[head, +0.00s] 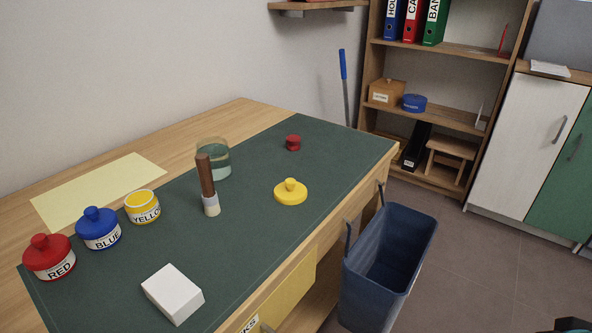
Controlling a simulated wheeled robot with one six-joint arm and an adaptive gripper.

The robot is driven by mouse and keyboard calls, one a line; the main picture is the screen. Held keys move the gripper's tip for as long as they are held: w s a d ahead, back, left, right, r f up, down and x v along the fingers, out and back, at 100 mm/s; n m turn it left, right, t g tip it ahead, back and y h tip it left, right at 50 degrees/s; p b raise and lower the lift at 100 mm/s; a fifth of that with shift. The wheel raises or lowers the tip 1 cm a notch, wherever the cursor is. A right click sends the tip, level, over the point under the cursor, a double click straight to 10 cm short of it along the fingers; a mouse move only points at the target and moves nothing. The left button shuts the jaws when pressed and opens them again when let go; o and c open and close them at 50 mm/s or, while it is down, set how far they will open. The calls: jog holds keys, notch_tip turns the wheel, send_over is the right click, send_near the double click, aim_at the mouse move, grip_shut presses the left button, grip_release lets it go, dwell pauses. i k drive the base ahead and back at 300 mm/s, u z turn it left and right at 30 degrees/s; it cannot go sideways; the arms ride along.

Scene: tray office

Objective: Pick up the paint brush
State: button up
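The paint brush (206,180) is on the dark green mat (250,240) of the desk, near its middle. It has a brown handle, a light grey ferrule and a cream tip. The tip is at the bottom on the mat and the handle points up, nearly upright in the picture. The handle overlaps a clear glass jar (222,160) behind it; I cannot tell whether they touch.
Red (50,260), blue (98,230) and open yellow (142,208) paint pots stand at the left. A yellow lid (290,194), a small red item (293,143) and a white block (173,294) lie on the mat. A blue bin (388,265) stands beside the desk.

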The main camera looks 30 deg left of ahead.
aim_at(210, 199)
jog(key=z, duration=0.3)
jog(key=k, duration=0.6)
jog(key=u, duration=1.4)
